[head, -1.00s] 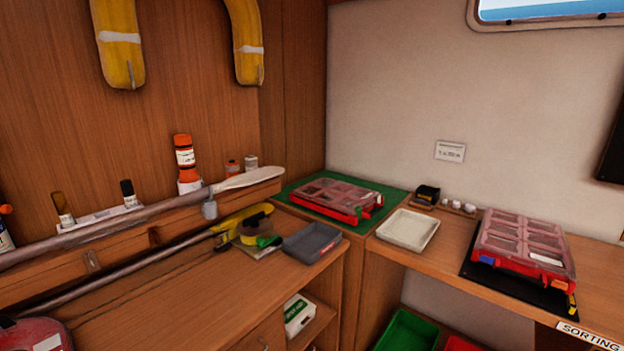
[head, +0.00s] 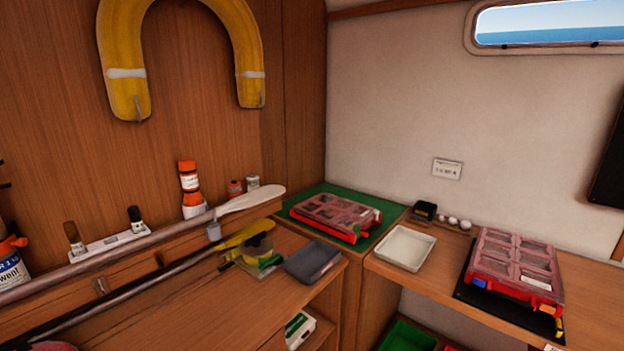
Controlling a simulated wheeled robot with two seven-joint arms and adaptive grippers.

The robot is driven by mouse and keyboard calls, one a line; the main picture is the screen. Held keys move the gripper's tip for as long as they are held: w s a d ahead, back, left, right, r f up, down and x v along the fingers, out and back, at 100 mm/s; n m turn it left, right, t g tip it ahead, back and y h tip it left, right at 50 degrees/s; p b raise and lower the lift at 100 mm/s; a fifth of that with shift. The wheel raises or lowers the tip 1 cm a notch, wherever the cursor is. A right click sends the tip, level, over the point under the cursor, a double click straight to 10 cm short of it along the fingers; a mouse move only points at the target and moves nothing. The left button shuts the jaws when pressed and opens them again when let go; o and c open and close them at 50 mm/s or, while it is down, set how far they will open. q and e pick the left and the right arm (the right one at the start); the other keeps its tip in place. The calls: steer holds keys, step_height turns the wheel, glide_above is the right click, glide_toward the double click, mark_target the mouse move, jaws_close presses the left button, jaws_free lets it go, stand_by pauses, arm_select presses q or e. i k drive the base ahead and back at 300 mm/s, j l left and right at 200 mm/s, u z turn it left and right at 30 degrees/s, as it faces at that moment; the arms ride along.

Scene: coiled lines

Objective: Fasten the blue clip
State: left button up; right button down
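A blue clip (head: 480,284) shows on the front edge of a red organizer case (head: 513,263) with a clear compartmented lid, on the right bench. An orange-yellow clip (head: 545,309) is at the right of the same front edge. The lid looks down; whether the blue clip is fastened is too small to tell. A second red case (head: 335,215) lies on a green mat in the corner. Neither of my grippers is in view.
The case rests on a black mat (head: 485,305). A white tray (head: 405,248) and a grey tray (head: 313,262) stand to its left. Long poles (head: 110,255) lie along the left bench. A green bin (head: 407,337) is below. Bare wood shows left of the black mat.

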mark_target(476, 282)
steer(key=z, duration=1.4)
